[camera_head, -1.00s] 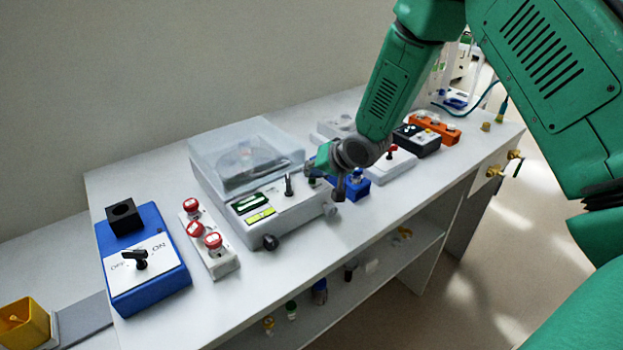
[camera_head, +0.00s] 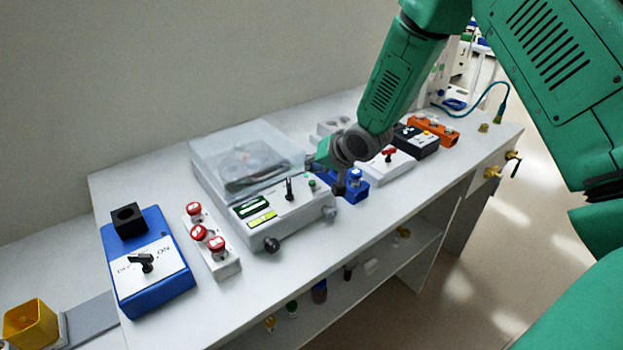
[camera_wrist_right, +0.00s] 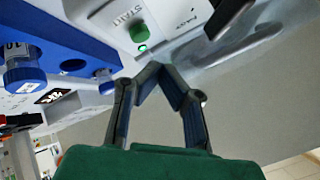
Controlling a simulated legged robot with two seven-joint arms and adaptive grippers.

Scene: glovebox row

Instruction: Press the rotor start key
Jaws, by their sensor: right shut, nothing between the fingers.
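The rotor start key is a round green button (camera_wrist_right: 139,33) beside the printed word START in the right wrist view. A small green light glows right by it. In the head view the key (camera_head: 312,183) sits on the front panel of the white centrifuge (camera_head: 283,222), which has a clear lid (camera_head: 245,150). My right gripper (camera_wrist_right: 157,70) is shut and empty, its fingertips meeting just below the key in the wrist view and apart from it. In the head view my right gripper (camera_head: 338,185) is just right of the key, its fingers partly hidden. My left gripper is not in view.
A black knob (camera_head: 289,187) stands up left of the key. A strip with red buttons (camera_head: 217,243) and a blue OFF/ON switch box (camera_head: 150,275) stand at left.

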